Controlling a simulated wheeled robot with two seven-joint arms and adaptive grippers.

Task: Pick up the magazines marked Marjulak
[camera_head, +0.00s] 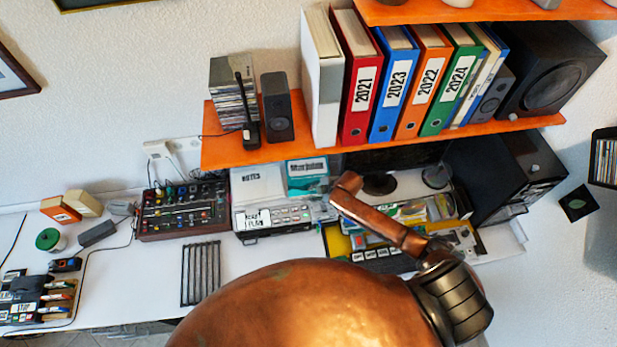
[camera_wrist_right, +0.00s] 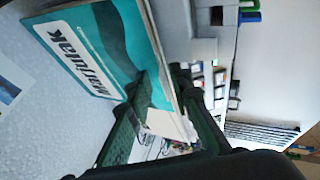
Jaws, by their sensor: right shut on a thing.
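The Marjulak magazines have a teal and white cover and show at the back of the desk in the head view (camera_head: 307,180), below the orange shelf. In the right wrist view their cover (camera_wrist_right: 90,45) is large and close, with the name readable along it. My right gripper (camera_wrist_right: 157,92) has its dark fingers on either side of the magazines' edge and is shut on them. In the head view I cannot make out the right gripper's fingers clearly. My left gripper is not in view.
A large copper dome (camera_head: 300,310) with a jointed arm fills the bottom foreground. The orange shelf (camera_head: 290,147) holds binders and speakers above the desk. A mixer (camera_head: 183,208) stands left of the magazines.

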